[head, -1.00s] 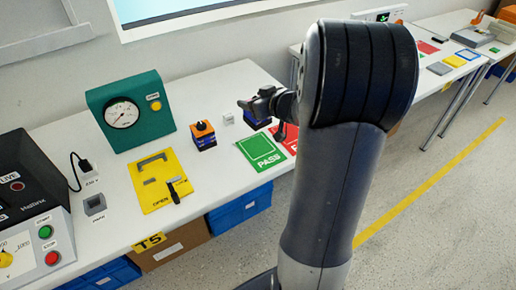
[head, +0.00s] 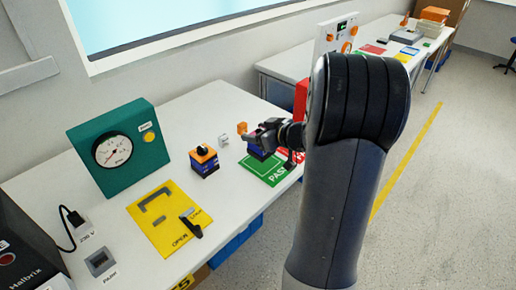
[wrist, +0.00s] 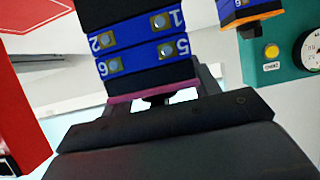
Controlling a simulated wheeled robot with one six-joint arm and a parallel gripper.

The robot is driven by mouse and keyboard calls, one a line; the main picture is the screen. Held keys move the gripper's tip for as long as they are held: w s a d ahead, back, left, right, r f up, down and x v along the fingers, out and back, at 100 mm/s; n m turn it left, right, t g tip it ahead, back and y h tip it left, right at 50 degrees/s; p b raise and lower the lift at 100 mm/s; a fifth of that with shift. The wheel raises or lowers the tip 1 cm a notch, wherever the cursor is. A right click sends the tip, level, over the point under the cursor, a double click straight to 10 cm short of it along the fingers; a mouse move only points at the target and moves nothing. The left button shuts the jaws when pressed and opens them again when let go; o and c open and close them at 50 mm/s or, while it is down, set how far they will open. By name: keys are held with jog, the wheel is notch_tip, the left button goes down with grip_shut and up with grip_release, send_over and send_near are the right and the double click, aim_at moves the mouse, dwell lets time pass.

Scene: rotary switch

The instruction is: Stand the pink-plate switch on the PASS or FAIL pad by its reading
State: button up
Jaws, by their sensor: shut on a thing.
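My gripper (head: 268,137) is shut on the pink-plate switch (head: 255,153), a dark block with blue numbered bands. In the head view the switch appears over the back left part of the green PASS pad (head: 267,174); I cannot tell if it touches. In the wrist view the switch (wrist: 145,48) fills the top middle, its pink plate (wrist: 150,96) at the edge beside the jaws. Its reading is not visible. The red FAIL pad (head: 290,153) lies beyond the PASS pad, partly hidden by my arm.
A similar orange-topped switch (head: 204,162) stands on the table (head: 215,103). A green gauge box (head: 118,150), a yellow OPEN plate (head: 160,213) with a black lever and a small grey box (head: 223,140) stand nearby. A small orange piece (head: 242,128) shows beside my gripper.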

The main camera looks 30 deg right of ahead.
jog(key=shift+f+b, duration=0.65)
jog(key=shift+f, duration=1.3)
jog(key=shift+f, duration=0.1)
jog(key=o, duration=1.3)
jog(key=shift+s+r, duration=0.15)
jog(key=shift+r, duration=0.05)
jog(key=p+v, duration=0.2)
jog(key=v, duration=0.9)
jog(key=shift+s+d+r, duration=0.15)
jog(key=shift+s, duration=0.15)
